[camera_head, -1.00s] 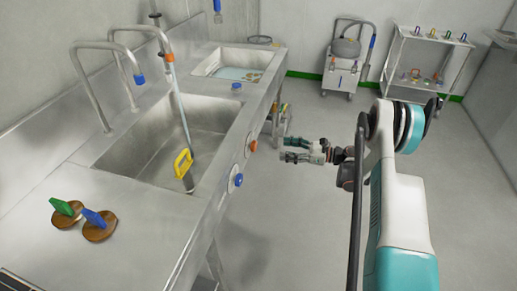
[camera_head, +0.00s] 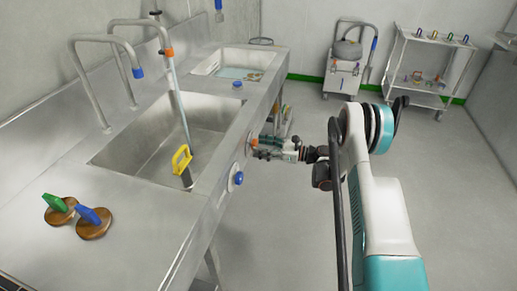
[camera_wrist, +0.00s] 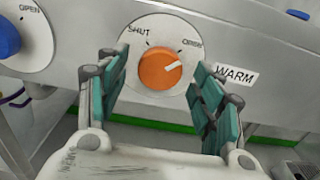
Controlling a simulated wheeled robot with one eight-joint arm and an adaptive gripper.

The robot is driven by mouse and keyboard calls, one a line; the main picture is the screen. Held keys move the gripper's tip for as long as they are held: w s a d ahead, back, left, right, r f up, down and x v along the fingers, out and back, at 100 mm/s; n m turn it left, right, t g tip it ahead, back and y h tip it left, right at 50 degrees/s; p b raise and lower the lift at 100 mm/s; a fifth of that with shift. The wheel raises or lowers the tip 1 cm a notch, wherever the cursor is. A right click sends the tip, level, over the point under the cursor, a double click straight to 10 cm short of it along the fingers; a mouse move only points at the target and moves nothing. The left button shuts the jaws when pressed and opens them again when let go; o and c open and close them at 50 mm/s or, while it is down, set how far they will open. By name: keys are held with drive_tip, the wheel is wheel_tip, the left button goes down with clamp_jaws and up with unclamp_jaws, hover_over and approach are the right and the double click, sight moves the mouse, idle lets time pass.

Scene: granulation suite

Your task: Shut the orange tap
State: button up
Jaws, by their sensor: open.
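The orange tap knob (camera_wrist: 160,66) sits on a round white dial on the front panel of the sink counter, facing my gripper in the wrist view. Its white pointer line aims up and right, toward the OPEN mark; SHUT is printed at the upper left. My gripper (camera_wrist: 160,90) is open, with its teal-padded fingers on either side of the knob and a visible gap to it. In the head view my gripper (camera_head: 262,147) is at the counter front, and its fingers largely hide the knob.
A blue knob (camera_wrist: 6,38) is on another dial to the left; it also shows in the head view (camera_head: 238,178). A WARM label (camera_wrist: 235,76) is right of the orange knob. The sink basin (camera_head: 150,140) lies behind the panel.

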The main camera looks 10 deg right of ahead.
drive_tip(key=shift+x, duration=0.75)
drive_tip(key=shift+c, duration=0.5)
drive_tip(key=c, duration=1)
drive_tip(key=shift+n, duration=0.4)
drive_tip(key=n, duration=1.7)
drive_tip(key=shift+o, duration=0.2)
